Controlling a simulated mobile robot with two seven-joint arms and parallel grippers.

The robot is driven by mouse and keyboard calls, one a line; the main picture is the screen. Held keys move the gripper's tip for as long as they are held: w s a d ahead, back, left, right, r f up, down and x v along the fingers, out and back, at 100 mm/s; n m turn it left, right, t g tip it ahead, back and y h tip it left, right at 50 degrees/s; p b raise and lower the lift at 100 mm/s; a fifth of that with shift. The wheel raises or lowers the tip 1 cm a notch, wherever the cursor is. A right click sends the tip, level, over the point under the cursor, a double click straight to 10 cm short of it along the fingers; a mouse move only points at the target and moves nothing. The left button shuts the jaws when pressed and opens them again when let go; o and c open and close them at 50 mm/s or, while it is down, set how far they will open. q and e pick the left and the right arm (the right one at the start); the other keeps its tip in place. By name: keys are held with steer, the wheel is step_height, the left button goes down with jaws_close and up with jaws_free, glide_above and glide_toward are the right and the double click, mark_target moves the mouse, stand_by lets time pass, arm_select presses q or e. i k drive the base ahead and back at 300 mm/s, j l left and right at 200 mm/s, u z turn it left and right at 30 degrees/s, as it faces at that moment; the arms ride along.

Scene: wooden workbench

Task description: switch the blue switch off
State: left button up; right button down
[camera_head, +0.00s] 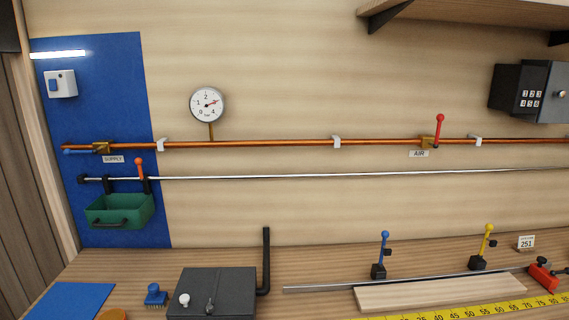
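A white wall box with a blue rocker switch (54,85) is mounted on the blue wall panel (112,80) at the upper left. Its exact rocker position is too small to tell. A bright light strip (58,54) just above it is lit. A blue lever (384,246) with a round knob stands nearly upright on a black base on the bench, right of centre. Neither of my grippers is in view.
A yellow lever (487,242) stands right of the blue one. A copper pipe (270,143) with a red-handled air valve (438,130) and a gauge (207,104) runs along the wall. A green bin (120,211) hangs below the box. A dark case (218,292) sits on the bench.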

mark_target(52, 83)
steer(key=u, duration=1.25)
steer(key=i+j+u, duration=0.2)
steer(key=j, duration=0.35)
steer(key=i+j+u, duration=0.15)
steer(key=i+j, duration=0.3)
steer(key=i+j+u, duration=0.2)
steer(key=i+j, duration=0.15)
steer(key=j, duration=0.2)
